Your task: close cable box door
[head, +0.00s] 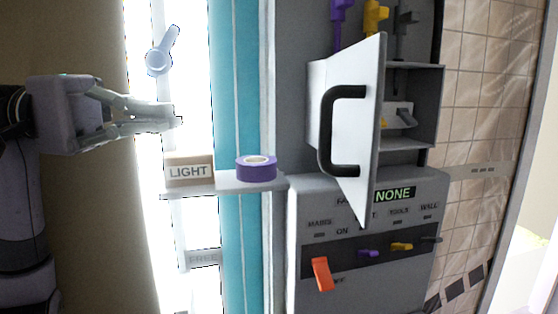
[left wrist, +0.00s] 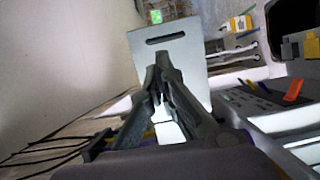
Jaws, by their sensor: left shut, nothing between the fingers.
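The cable box door (head: 357,90) is a white panel with a black handle (head: 325,130). It stands open, swung out from the grey cable box (head: 425,110), whose shelves show to its right. My left gripper (head: 178,117) is shut and empty, left of the door and well apart from it in the head view. In the left wrist view my left gripper (left wrist: 161,62) has its fingertips together. A white panel with a dark handle, which looks like the door (left wrist: 192,62), is beyond them. My right gripper is not in view.
A small shelf (head: 228,182) holds a LIGHT box (head: 188,171) and a roll of purple tape (head: 257,167). Below the door, a grey control panel (head: 310,222) carries an orange lever (head: 322,274) and several small switches. Purple, yellow and grey plugs hang above.

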